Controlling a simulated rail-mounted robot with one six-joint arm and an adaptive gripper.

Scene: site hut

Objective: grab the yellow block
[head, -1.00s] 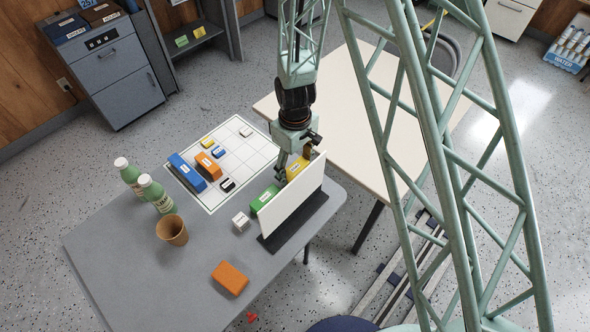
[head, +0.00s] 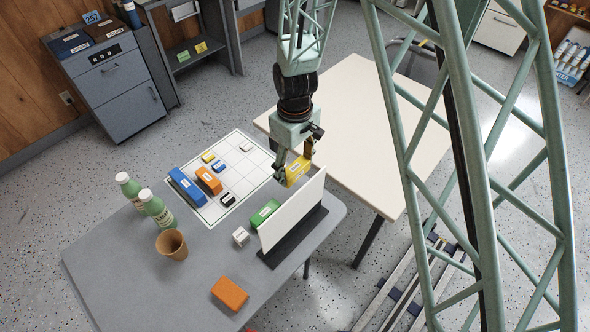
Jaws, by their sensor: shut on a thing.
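The yellow block (head: 298,171) is between the fingers of my gripper (head: 294,169) in the head view. The gripper is shut on it. The block has a pale label on its side and appears raised above the grey table, just behind the white upright panel (head: 291,211). The panel's top edge passes close below the block. Part of the block is covered by the fingers. A smaller yellow block (head: 208,157) lies on the white grid sheet (head: 240,150) to the left.
On the grid sheet lie a blue block (head: 187,187), an orange block (head: 209,181) and small pieces. A green block (head: 265,213) and white cube (head: 240,236) are near the panel. Bottles (head: 157,209), a brown cup (head: 172,244) and another orange block (head: 230,293) stand left and in front.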

